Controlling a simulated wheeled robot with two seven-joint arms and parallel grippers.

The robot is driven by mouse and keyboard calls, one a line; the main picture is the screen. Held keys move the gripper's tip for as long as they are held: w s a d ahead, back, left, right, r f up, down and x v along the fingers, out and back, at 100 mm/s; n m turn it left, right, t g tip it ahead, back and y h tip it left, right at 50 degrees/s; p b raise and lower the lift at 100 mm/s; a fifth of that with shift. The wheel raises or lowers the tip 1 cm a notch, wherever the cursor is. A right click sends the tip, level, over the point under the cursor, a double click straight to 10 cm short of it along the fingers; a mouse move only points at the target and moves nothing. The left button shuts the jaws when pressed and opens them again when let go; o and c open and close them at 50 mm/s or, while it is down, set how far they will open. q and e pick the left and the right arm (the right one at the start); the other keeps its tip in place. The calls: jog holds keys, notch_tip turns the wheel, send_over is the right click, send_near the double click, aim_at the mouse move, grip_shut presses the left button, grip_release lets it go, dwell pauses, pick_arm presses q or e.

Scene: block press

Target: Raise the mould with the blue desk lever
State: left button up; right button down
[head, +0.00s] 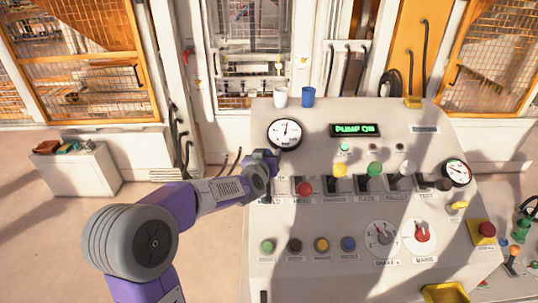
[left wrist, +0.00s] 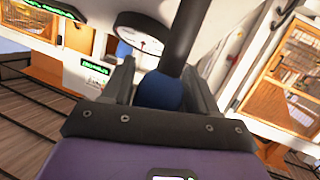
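The control desk (head: 375,275) stands in front of me in the head view. My left gripper (head: 264,162) is over the left end of its lever row, just below the upper-left gauge, and hides the blue lever there. In the left wrist view the blue lever's round knob (left wrist: 158,92) sits between the two fingers of my left gripper (left wrist: 160,85). The fingers lie close against both sides of the knob, and its dark rod runs up from it. The mould cannot be made out clearly behind the desk window. My right gripper is in neither view.
Beside it stand a red-knobbed lever (head: 304,188), a green-knobbed lever (head: 374,168) and a white-knobbed lever (head: 405,168). The display (head: 355,130) reads PUMP ON. A white cup (head: 280,97) and a blue cup (head: 308,97) stand at the desk's back edge.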

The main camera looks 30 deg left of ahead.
pick_arm(q)
jog(key=shift+o, duration=0.7)
jog(key=shift+w, duration=0.1)
jog(key=shift+r, duration=0.1)
jog(key=shift+s+d, duration=0.1)
jog(key=shift+s, duration=0.2)
jog(key=v, duration=0.7)
